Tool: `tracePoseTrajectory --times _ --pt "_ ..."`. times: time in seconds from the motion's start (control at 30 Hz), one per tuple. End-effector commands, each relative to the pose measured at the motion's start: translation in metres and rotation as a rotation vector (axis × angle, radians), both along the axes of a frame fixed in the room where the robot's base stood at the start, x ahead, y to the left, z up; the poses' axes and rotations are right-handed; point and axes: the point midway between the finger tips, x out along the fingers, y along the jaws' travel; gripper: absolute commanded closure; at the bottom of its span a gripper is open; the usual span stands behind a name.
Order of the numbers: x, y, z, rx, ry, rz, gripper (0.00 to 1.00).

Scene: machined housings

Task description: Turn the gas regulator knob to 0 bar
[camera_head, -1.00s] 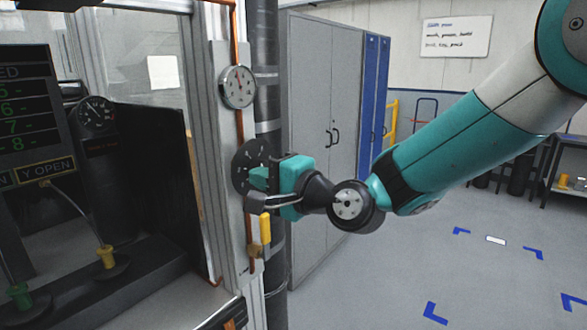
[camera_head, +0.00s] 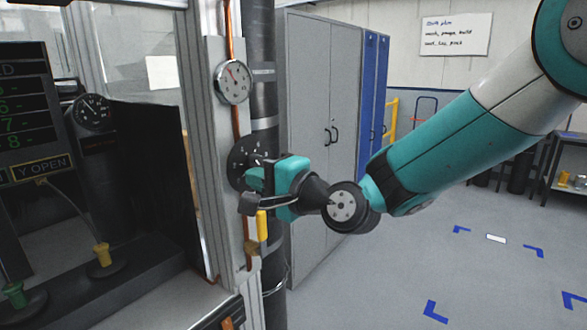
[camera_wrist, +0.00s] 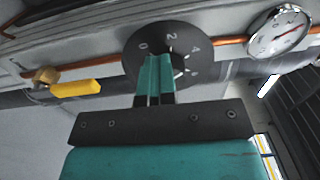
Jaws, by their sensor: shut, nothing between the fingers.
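The regulator's black round dial (camera_head: 243,150) with white markings is on the grey upright profile, below a round gauge (camera_head: 232,83). In the wrist view the dial (camera_wrist: 135,52) shows 0 at upper left, 2 at top and 4 at right. My gripper (camera_head: 255,178) is in front of the dial's lower part. In the wrist view my gripper (camera_wrist: 157,62) has its teal fingers closed together over the dial's middle. The fingers hide the knob's centre, so its setting cannot be read, and I cannot tell whether they touch it. The gauge's needle (camera_wrist: 291,32) is visible, its value too small to read.
A yellow lever (camera_head: 262,225) hangs below the dial, close under my gripper. A copper pipe (camera_wrist: 226,41) runs past dial and gauge. A dark vertical pipe (camera_head: 265,110) and a grey cabinet (camera_head: 310,120) stand behind. The floor (camera_head: 390,275) at right is open.

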Motion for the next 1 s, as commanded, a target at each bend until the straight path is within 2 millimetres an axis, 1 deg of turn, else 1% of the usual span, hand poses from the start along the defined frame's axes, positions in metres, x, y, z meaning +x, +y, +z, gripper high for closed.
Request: tracePoseTrajectory --times 0.03,0.13,0.23,0.33,0.47,0.57,0.67,0.8,1.0 --pt "-0.004 0.005 -0.011 -0.015 0.021 0.013 1.00" --pt "-0.007 0.005 -0.013 -0.014 0.021 0.013 1.00" --pt "-0.013 -0.004 -0.014 -0.013 0.019 0.012 1.00" --pt "-0.020 -0.021 -0.012 -0.007 0.018 0.010 1.00" --pt "-0.028 -0.052 -0.007 0.005 0.016 0.002 1.00" --pt "-0.034 -0.064 -0.005 0.008 0.014 -0.001 1.00" --pt "-0.039 -0.065 -0.003 0.006 0.014 0.002 1.00" --pt "-0.040 -0.060 -0.002 0.005 0.014 0.007 1.00" --pt "-0.040 -0.064 0.000 0.014 0.022 0.006 1.00"
